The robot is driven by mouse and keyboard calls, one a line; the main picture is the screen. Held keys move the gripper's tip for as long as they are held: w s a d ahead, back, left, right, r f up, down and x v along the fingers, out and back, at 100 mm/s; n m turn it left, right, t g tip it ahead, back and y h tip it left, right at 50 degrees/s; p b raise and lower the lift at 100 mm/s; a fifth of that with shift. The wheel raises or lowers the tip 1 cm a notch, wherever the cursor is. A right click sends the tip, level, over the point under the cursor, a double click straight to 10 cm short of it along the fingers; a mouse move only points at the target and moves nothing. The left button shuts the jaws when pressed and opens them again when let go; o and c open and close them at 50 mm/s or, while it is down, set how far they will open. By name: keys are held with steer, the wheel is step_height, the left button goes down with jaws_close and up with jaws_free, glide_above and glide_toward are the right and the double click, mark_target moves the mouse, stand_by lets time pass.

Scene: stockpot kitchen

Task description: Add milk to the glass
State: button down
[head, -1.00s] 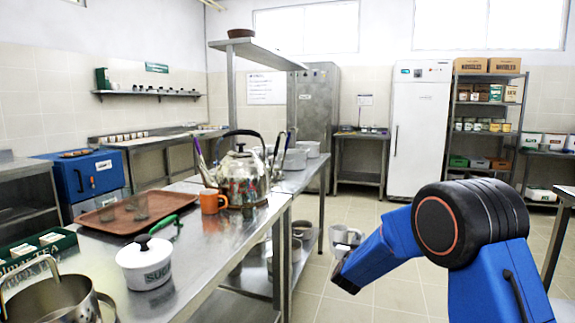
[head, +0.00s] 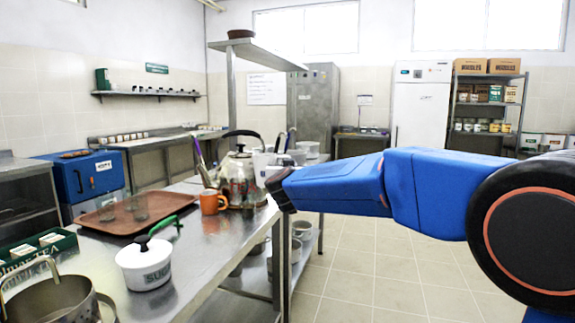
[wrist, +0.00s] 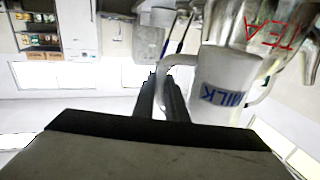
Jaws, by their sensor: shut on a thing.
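A white jug marked MILK (wrist: 222,85) is held by its handle in my gripper (wrist: 167,90), whose dark fingers are shut on it. The wrist view is upside down, and the jug looks roughly upright there. Two clear glasses stand on the brown tray (head: 108,228) on the left of the steel table: one glass (head: 107,211) and another (head: 140,208). The glasses are well left of my gripper.
A steel kettle marked TEA (head: 238,178) stands behind the jug, with an orange mug (head: 212,202) to its left. The table's middle front is bare.

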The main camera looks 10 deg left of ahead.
steer(key=shift+s+a+r, duration=0.35)
steer(key=shift+r, duration=0.1)
steer(key=shift+w+d+f+n, duration=0.1)
steer(key=shift+d+f+n, duration=0.1)
steer(key=shift+f+n, duration=0.75)
steer(key=shift+f+n+t, duration=0.3)
steer(key=shift+f+n, duration=0.1)
steer(key=shift+n, duration=0.45)
steer(key=shift+r+n+y, duration=0.1)
steer(key=shift+n+y, duration=0.3)
steer(key=n, duration=0.1)
steer(key=r+n, duration=0.1)
steer(key=shift+a+r+n, duration=0.2)
steer(key=shift+r+n, duration=0.05)
steer(key=shift+n, duration=0.05)
steer(key=shift+s, duration=0.25)
steer(key=shift+s+a+r+n+y, duration=0.1)
steer(key=shift+a+r+n+y, duration=0.1)
steer(key=shift+r+n, duration=0.25)
steer(key=shift+a+r+n+y, duration=0.1)
steer(key=shift+r+n+y, duration=0.1)
steer(key=shift+r+n, duration=0.2)
stand_by(3.8)
